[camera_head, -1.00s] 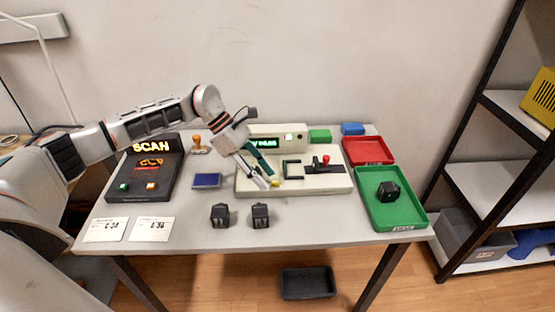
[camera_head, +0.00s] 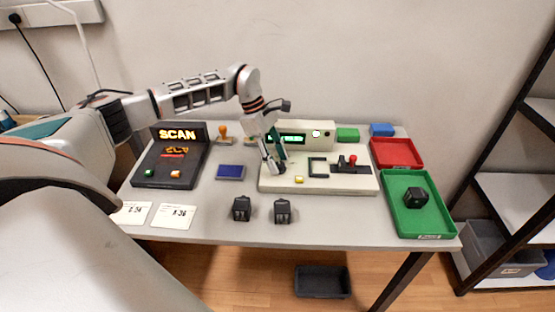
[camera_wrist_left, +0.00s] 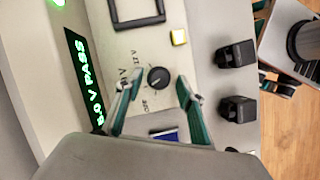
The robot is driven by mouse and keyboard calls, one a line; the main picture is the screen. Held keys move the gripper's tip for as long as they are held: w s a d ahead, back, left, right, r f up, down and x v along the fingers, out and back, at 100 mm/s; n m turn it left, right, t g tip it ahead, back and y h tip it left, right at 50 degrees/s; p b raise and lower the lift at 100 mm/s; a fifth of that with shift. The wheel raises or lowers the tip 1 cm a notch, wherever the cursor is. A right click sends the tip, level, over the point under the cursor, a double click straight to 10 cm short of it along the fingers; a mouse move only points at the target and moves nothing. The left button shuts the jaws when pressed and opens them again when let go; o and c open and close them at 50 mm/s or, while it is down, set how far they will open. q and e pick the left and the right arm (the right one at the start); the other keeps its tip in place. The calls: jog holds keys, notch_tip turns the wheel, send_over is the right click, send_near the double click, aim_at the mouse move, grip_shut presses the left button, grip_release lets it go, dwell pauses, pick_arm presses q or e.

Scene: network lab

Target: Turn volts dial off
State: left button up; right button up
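The volts dial (camera_wrist_left: 158,78) is a small round black knob on the cream test station (camera_head: 340,184). It shows in the left wrist view with small printed labels around it; its exact setting is too small to read. My left gripper (camera_head: 273,168) is over the left part of the station. In the left wrist view its two teal fingers (camera_wrist_left: 160,84) are apart, one on each side of the dial; contact is not clear. In the head view the gripper hides the dial. Parts that look like my right gripper (camera_wrist_left: 275,80) show at the right edge of the wrist view, cut off.
A green-lit display (camera_wrist_left: 85,80) reads "5.0 V PASS". A yellow button (camera_wrist_left: 179,37) is near the dial. Two black blocks (camera_head: 242,208) stand in front of the station. Green (camera_head: 432,225) and red trays (camera_head: 395,151) lie right; a SCAN unit (camera_head: 150,170) stands left.

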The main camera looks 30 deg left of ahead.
pick_arm(q)
jog(key=shift+d+f, duration=0.1)
jog(key=shift+f, duration=0.05)
grip_shut()
